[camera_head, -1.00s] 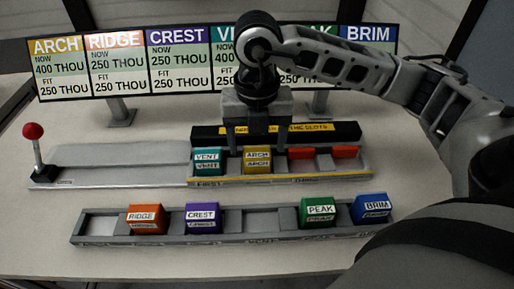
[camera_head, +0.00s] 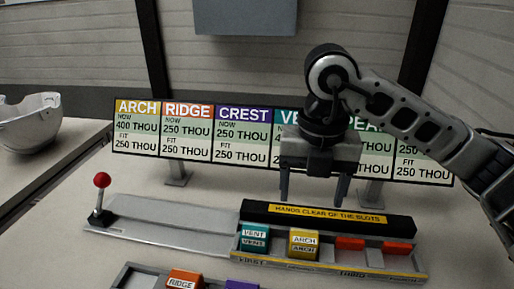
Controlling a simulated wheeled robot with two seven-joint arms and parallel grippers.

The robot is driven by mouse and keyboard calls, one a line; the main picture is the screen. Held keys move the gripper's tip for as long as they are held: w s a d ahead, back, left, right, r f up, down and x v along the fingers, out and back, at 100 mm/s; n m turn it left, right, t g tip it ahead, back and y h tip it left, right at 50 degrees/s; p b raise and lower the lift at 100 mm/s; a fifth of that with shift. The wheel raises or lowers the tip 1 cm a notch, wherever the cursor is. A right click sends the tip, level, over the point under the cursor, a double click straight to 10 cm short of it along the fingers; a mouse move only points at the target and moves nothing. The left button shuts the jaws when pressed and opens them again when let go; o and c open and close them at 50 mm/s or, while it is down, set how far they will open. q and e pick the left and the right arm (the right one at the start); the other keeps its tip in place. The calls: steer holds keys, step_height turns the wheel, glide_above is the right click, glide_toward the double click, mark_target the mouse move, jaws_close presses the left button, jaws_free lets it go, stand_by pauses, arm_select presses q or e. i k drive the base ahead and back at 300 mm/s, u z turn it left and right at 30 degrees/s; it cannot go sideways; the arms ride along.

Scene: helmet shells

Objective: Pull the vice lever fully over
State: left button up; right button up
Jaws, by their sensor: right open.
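The vice lever (camera_head: 100,196) is a short upright rod with a red ball on top, on a black base at the left end of a grey plate (camera_head: 165,221). The vice (camera_head: 330,259) to the right has a row of slots. A teal VENT block (camera_head: 254,239) and a yellow ARCH block (camera_head: 303,243) sit in its left slots. Two slots further right show red bottoms. My right gripper (camera_head: 314,200) is open and empty, pointing down above the black bar behind the slots, well right of the lever. My left gripper is not in view.
A black bar (camera_head: 392,224) with a yellow warning label runs behind the slots. A sign board (camera_head: 190,146) on posts stands behind. A front tray (camera_head: 138,281) holds an orange RIDGE block (camera_head: 184,279) and a purple block, cut off below. A white bowl-like shell (camera_head: 30,121) is far left.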

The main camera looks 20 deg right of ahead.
mark_target(102, 180)
steer(key=k, duration=1)
